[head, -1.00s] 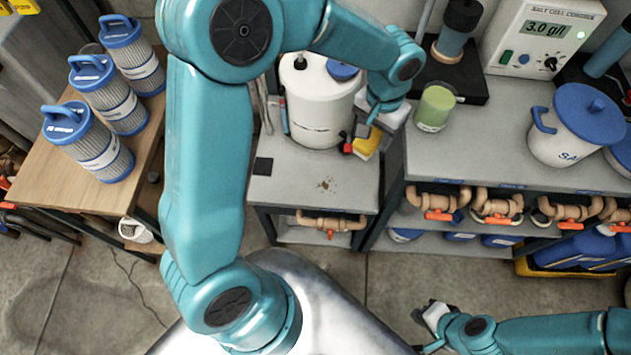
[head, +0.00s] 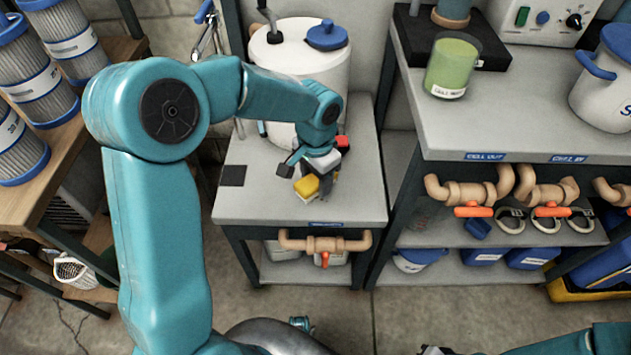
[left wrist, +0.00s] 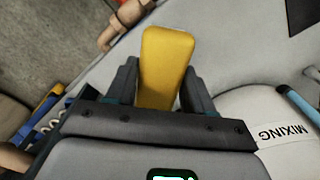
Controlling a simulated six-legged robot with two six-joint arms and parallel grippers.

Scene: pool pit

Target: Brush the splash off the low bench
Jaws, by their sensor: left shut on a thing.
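The low grey bench (head: 250,205) stands in the middle of the head view. My left gripper (head: 316,178) is low over its front right part, shut on a yellow brush (head: 306,187). In the left wrist view the brush's yellow block (left wrist: 165,65) sits between the fingers (left wrist: 160,82). The brush is at or just above the bench top; I cannot tell if it touches. The splash is hidden behind the gripper and brush. Only a dark edge of my right gripper (head: 433,350) shows at the bottom, so its jaws cannot be read.
A white drum (head: 285,75) with a blue cap stands at the bench's back, and a dark square (head: 232,175) lies at its left. A higher counter (head: 480,125) with a green jar (head: 452,68) rises on the right. Filter cartridges (head: 20,75) stand on the left table.

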